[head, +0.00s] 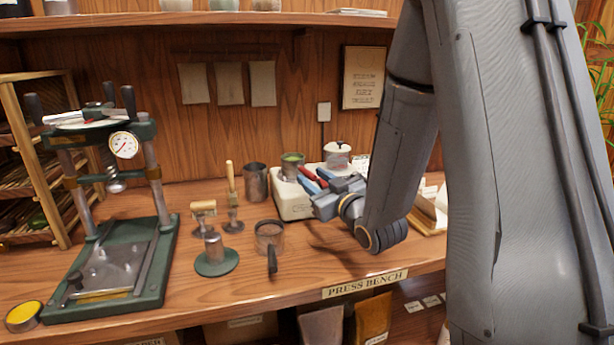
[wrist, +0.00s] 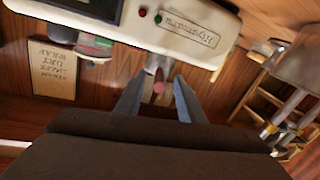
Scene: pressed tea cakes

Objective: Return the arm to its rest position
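My gripper (head: 315,183) is in front of the white machine (head: 292,208) on the bench, with my arm reaching in from the right. In the wrist view its two blue-grey fingers (wrist: 160,90) stand apart, so it is open. A small pinkish-red piece (wrist: 158,88) shows between the fingers with gaps at both sides. A red piece (head: 308,173) also shows by the fingers in the head view. I cannot tell what it belongs to. The machine's front, with a label and red and green buttons, fills the top of the wrist view (wrist: 185,28).
A green press (head: 125,250) stands at the left. A metal cup (head: 256,182), a tamper on a green base (head: 216,258) and a handled cup (head: 269,238) stand left of my gripper. A shelf (head: 230,20) runs above. A wooden rack (head: 30,170) is at far left.

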